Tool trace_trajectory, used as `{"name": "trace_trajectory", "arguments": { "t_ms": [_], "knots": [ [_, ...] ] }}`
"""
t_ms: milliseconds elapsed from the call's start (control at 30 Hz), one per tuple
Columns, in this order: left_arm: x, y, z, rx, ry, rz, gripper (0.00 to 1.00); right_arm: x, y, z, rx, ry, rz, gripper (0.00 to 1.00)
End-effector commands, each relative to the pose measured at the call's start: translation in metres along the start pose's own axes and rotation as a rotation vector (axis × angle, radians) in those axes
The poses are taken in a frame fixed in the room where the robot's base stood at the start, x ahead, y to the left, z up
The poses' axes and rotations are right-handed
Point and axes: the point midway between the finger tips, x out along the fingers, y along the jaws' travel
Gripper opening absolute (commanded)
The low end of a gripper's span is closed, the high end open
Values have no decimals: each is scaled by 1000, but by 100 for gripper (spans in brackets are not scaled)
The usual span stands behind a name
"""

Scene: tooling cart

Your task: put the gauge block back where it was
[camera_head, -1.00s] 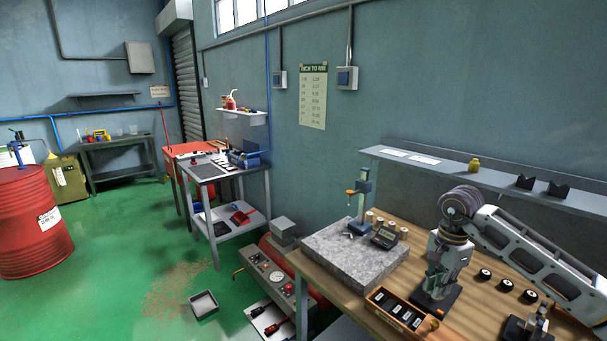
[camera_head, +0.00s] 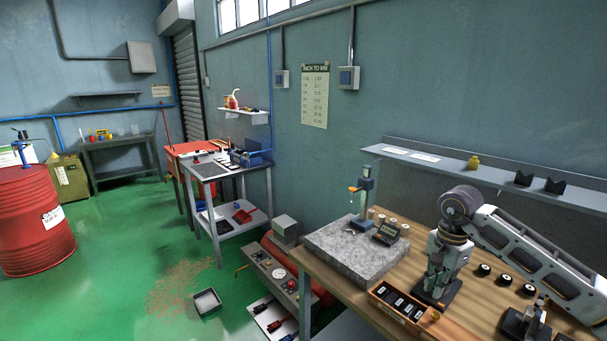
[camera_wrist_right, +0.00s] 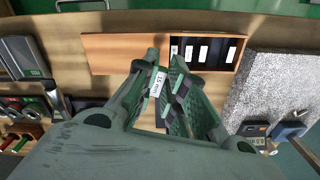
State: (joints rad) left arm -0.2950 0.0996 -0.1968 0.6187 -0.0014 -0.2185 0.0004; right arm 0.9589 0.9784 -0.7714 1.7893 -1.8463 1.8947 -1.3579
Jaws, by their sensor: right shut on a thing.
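The gauge block (camera_wrist_right: 159,84) has a white label that seems to read 25 mm. My right gripper (camera_wrist_right: 163,66) is shut on it, seen in the right wrist view. The wooden gauge block box (camera_wrist_right: 110,52) lies just beyond the fingertips, with several dark labelled blocks in its dark compartment (camera_wrist_right: 218,68). In the head view the box (camera_head: 378,292) is on the bench just left of my right gripper (camera_head: 434,290). The held block cannot be made out there. My left gripper is not in view.
A granite plate (camera_head: 340,252) with a blue-based stand (camera_head: 366,190) and a dark digital device (camera_head: 386,234) is left of the gripper. Several small black round things (camera_head: 506,286) lie on the wooden bench to the right. A shelf (camera_head: 450,166) runs behind.

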Motion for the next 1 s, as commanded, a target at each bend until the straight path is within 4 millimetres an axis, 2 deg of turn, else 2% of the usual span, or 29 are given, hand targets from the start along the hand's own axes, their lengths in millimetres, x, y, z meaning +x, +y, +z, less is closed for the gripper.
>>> {"name": "trace_trajectory", "arguments": {
  "t_ms": [267, 733, 1000],
  "knots": [
    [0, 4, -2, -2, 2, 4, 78, 0, -5, 0, -121, 0, -1, 0],
    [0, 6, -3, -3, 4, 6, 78, -2, -24, -3, -468, 0, -1, 0],
    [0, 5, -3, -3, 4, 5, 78, 4, -37, -1, -678, 0, -1, 0]
  ]
}}
